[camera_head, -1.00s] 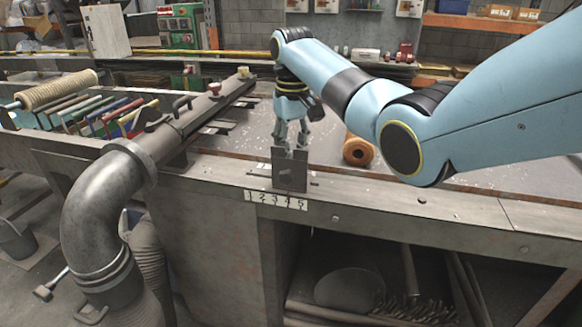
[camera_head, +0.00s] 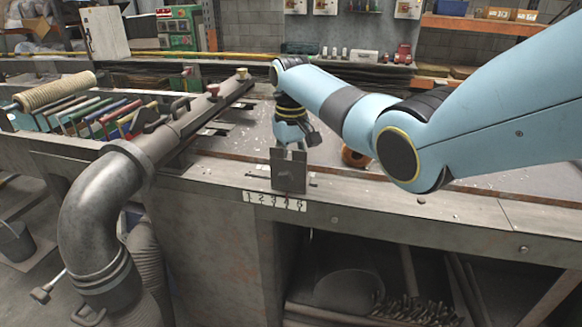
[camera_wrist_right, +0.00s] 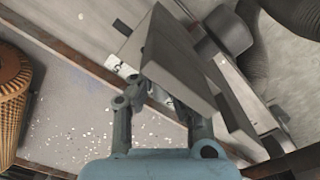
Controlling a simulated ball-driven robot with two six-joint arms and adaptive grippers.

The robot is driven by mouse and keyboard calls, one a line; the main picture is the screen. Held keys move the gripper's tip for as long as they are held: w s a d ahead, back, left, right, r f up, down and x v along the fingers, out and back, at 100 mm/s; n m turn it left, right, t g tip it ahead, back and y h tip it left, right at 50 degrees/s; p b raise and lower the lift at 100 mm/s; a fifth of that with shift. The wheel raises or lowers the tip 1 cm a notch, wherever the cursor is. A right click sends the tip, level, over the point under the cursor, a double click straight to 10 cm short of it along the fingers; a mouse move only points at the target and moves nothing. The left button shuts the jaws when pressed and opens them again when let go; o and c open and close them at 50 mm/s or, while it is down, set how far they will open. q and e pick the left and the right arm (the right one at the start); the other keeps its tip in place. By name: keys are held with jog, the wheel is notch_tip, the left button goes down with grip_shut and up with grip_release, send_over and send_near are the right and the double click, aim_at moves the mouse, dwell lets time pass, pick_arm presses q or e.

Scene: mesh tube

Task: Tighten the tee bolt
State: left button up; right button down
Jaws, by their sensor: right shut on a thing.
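An upright grey metal plate (camera_head: 288,171) stands at the bench's front edge, just behind a white number strip (camera_head: 275,201). My right gripper (camera_head: 291,149) points down at the plate's top edge. In the right wrist view its two fingers (camera_wrist_right: 160,108) are close against the grey plate (camera_wrist_right: 178,55), one on each side, and it looks shut on it. I cannot clearly pick out the tee bolt; the plate and fingers may hide it. My left gripper is in neither view.
A grey duct pipe (camera_head: 165,140) runs along the left of the bench. An orange-brown roll (camera_head: 354,158) lies behind my right arm, and it also shows in the right wrist view (camera_wrist_right: 12,92). Coloured slats (camera_head: 100,118) stand at the left. The bench top between is mostly clear.

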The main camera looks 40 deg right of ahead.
jog(key=shift+r+m+p, duration=0.15)
jog(key=shift+m+p, duration=0.45)
jog(key=shift+p, duration=0.1)
jog(key=shift+d+m+p, duration=0.1)
jog(key=shift+m+p, duration=0.85)
jog(key=shift+m, duration=0.15)
jog(key=shift+d+m+p, duration=0.15)
jog(key=shift+m+p, duration=1)
jog(key=shift+m, duration=0.85)
jog(key=c, duration=1.6)
grip_release()
jog(key=shift+s, duration=0.1)
